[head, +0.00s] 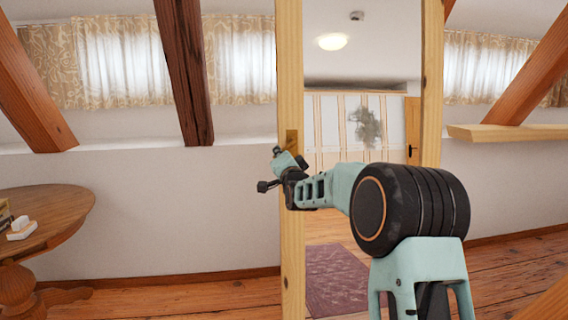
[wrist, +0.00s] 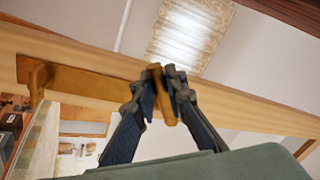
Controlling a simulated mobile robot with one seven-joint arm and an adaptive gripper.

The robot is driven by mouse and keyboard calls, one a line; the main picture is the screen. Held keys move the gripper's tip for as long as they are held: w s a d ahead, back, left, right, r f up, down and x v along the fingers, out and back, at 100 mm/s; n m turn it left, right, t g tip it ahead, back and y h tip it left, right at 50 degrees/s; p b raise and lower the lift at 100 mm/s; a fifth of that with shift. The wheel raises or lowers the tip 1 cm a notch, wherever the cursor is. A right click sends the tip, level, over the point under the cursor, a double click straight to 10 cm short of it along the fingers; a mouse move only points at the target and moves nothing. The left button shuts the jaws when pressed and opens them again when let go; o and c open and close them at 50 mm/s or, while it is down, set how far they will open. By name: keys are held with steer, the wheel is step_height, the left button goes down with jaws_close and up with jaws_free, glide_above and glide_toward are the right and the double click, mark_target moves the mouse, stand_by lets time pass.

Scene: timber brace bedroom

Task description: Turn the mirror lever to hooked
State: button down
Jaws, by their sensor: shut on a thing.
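The tall mirror (head: 325,70) stands in a light wooden frame (head: 289,60) in front of me. A brass-brown patch (head: 291,138) shows on its left upright in the head view, partly behind my gripper. My gripper (wrist: 163,92) is shut on the lever's free end, with a dark finger on each side. In the head view my gripper is small and side-on at the left upright. I cannot tell the lever's setting.
A round wooden table (head: 55,220) with small items stands at the left. A sloping dark timber brace (head: 184,70) stands behind, left of the mirror. A wooden shelf (head: 505,131) is on the right wall. Bare floor (head: 180,295) shows between the table and mirror.

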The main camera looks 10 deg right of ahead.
steer(key=m, duration=0.1)
steer(key=a+r+m+h, duration=0.1)
steer(key=m, duration=0.1)
steer(key=r+m, duration=0.1)
steer(key=m, duration=0.1)
steer(key=shift+w+a+h, duration=0.1)
steer(key=shift+a+h, duration=0.05)
steer(key=shift+h, duration=0.15)
steer(key=shift+w+r+m+g+h, duration=0.15)
steer(key=shift+r+m+h, duration=0.2)
steer(key=shift+m, duration=0.7)
steer(key=shift+s+r+m+g+h, duration=0.15)
steer(key=shift+r+m, duration=0.3)
steer(key=shift+m, duration=0.6)
steer(key=shift+w, duration=0.1)
steer(key=c, duration=1.9)
jaws_free()
steer(key=shift+r, duration=0.1)
steer(key=shift+c, duration=0.2)
steer(key=s+a, duration=0.1)
steer(key=s, duration=1.1)
steer(key=shift+a+f, duration=0.15)
steer(key=shift+f, duration=0.3)
